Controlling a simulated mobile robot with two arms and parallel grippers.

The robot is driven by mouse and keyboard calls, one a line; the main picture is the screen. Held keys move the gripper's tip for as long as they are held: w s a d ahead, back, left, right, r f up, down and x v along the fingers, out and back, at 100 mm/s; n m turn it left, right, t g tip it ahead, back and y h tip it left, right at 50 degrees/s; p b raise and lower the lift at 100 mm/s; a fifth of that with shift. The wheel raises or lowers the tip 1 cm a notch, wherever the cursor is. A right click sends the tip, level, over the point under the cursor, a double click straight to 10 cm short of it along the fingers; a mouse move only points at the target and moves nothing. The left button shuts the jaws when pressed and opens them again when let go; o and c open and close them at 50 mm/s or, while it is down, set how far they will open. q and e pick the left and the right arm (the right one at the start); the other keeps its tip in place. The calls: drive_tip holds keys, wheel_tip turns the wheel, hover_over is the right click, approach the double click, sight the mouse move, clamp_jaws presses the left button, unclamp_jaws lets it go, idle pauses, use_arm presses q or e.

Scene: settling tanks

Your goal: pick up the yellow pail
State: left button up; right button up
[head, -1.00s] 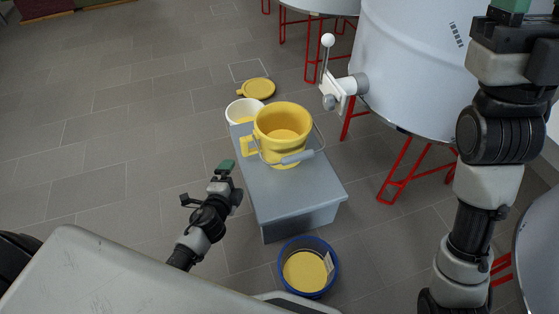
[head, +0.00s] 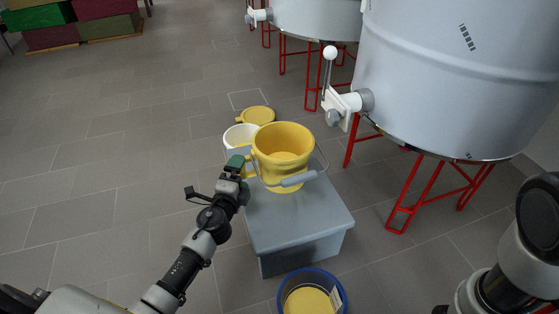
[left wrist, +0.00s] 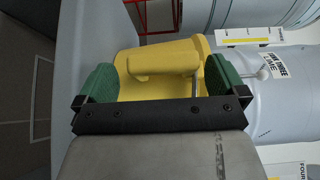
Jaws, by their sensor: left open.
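The yellow pail (head: 285,138) stands upright on a grey box (head: 300,215), with its grey bail handle hanging over its front. My left gripper (head: 238,163) is at the pail's left side, where the pail has a yellow side grip. In the left wrist view the gripper (left wrist: 160,85) is open, its green fingertips spread to either side of the pail's yellow side grip (left wrist: 155,65). The pail (left wrist: 180,48) fills the space beyond the fingers. I cannot tell whether they touch it. My right arm shows at the lower right, its gripper out of view.
A white bucket (head: 237,132) and a yellow lid-like disc (head: 258,115) are behind the box. A blue tub (head: 283,296) with yellow contents stands in front. A large tank (head: 450,90) on red legs, with a valve (head: 345,103), is right.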

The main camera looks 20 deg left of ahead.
use_arm(q)
drive_tip(key=w, duration=0.4)
drive_tip(key=shift+a+r, duration=0.15)
drive_tip(key=shift+w, duration=0.2)
drive_tip(key=shift+c, duration=0.3)
drive_tip(key=c, duration=1.4)
drive_tip(key=shift+r, duration=0.15)
drive_tip(key=shift+c, duration=1.1)
drive_tip(key=shift+r, duration=0.15)
